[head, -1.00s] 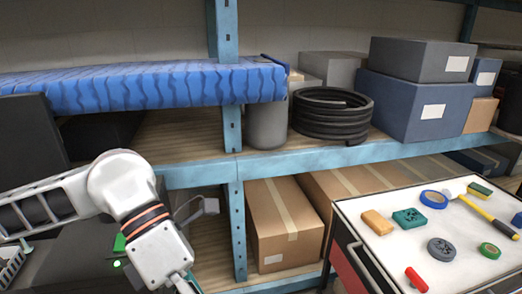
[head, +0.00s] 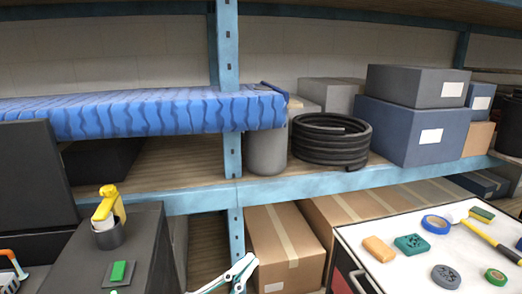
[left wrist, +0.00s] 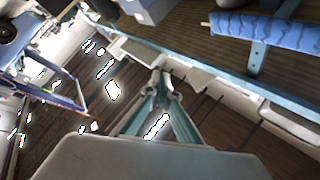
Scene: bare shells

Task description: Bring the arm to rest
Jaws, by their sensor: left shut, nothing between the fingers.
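My left gripper (head: 243,268) shows only in part at the bottom edge of the head view, in front of the lower shelf bay. Its arm is below the picture there. In the left wrist view, the left gripper (left wrist: 160,76) points away over the dark wooden floor, its fingers together with nothing between them. My right gripper is in neither view.
A blue steel shelf (head: 300,186) holds a blue roll (head: 150,112), a black coiled hose (head: 332,140) and several boxes. A white-topped tool cart (head: 385,275) stands at the right. A yellow spray bottle (head: 108,205) stands on a dark cabinet (head: 140,250) at the left.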

